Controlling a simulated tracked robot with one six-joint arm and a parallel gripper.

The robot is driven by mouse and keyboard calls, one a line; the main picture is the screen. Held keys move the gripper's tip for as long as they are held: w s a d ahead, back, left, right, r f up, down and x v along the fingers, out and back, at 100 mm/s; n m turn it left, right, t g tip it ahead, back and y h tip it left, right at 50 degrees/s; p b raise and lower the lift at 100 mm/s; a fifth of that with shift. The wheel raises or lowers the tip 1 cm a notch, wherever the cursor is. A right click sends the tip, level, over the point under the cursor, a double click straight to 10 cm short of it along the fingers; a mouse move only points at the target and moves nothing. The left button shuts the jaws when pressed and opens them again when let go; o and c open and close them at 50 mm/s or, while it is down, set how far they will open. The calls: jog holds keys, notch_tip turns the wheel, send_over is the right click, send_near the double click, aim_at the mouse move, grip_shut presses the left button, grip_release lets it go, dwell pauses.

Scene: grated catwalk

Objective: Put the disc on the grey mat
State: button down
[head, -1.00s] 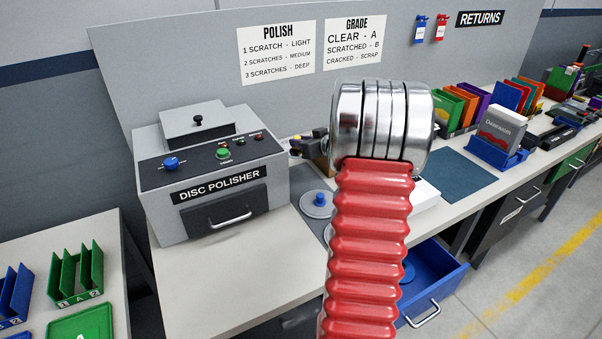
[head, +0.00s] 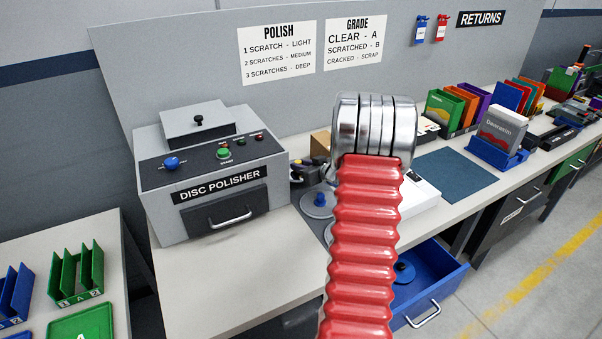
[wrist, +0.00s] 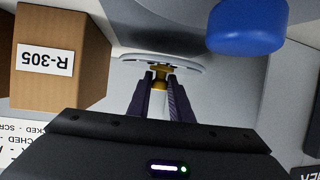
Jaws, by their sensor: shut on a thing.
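My gripper (wrist: 160,80) is shut on a thin pale disc (wrist: 188,64), seen nearly edge-on in the wrist view, with a brass-coloured piece between the fingers. In the head view my gripper (head: 322,172) is partly hidden by my red-sleeved arm, and the disc cannot be made out. A grey mat (head: 322,227) lies on the bench right of the polisher, largely hidden by my arm. A round grey plate with a blue knob (head: 319,199) stands there; a blue knob (wrist: 248,27) looms close to the disc in the wrist view.
The disc polisher (head: 210,180) stands left of my arm. A cardboard box (wrist: 60,58) labelled R-305 is close beside my gripper. A white box (head: 420,192), a teal mat (head: 460,170) and an open blue drawer (head: 440,280) are on the right.

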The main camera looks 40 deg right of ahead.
jog(key=shift+f, duration=1.4)
jog(key=shift+f, duration=0.1)
jog(key=c, duration=1.6)
grip_release()
jog(key=shift+s+r, duration=0.3)
jog(key=shift+s, duration=0.15)
jog(key=v, duration=1.1)
jog(key=shift+a, duration=0.1)
